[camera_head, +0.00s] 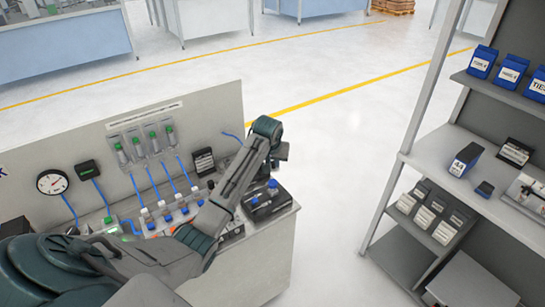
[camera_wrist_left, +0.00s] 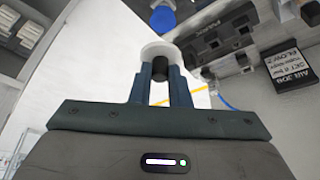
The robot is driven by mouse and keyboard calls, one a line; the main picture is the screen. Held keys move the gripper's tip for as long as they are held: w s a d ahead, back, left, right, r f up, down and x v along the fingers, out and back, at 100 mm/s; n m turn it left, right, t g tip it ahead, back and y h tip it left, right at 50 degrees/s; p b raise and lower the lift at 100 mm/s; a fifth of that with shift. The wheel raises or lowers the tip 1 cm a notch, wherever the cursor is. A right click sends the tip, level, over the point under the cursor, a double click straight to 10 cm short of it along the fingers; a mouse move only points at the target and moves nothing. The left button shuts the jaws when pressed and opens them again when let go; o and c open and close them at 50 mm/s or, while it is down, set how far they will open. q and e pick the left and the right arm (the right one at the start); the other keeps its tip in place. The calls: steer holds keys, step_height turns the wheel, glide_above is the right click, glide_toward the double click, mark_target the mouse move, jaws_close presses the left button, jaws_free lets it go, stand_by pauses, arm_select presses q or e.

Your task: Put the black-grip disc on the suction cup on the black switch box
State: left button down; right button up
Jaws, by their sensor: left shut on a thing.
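My left gripper (camera_wrist_left: 160,82) is shut on the black grip (camera_wrist_left: 160,68) of a pale disc (camera_wrist_left: 151,50). In the head view my left gripper (camera_head: 275,168) is small and dark, above the right end of the bench; the disc cannot be made out there. The black switch box (camera_head: 270,207) sits below it on the bench, and a blue suction cup (camera_head: 272,184) shows on it. In the wrist view the blue suction cup (camera_wrist_left: 163,19) appears just beyond the disc, with a visible gap. The box (camera_wrist_left: 215,42) also shows there. My right gripper is not in view.
The bench carries a gauge (camera_head: 52,182), blue hoses, several small bottles (camera_head: 165,212) and a black label block (camera_head: 204,161). A shelf rack (camera_head: 440,150) with blue boxes stands at the right. The floor between bench and rack is clear.

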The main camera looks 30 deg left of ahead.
mark_target(273, 169)
arm_select(q)
step_height(273, 169, down, 3)
steer(key=shift+f, duration=0.1)
steer(key=shift+s+f, duration=0.1)
steer(key=shift+f, duration=1)
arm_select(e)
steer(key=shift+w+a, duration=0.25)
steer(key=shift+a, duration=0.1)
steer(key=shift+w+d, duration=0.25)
arm_select(q)
steer(key=shift+f, duration=0.6)
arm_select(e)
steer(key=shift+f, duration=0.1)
arm_select(q)
steer(key=c, duration=1.3)
jaws_free()
steer(key=shift+c, duration=0.2)
steer(key=shift+o, duration=0.2)
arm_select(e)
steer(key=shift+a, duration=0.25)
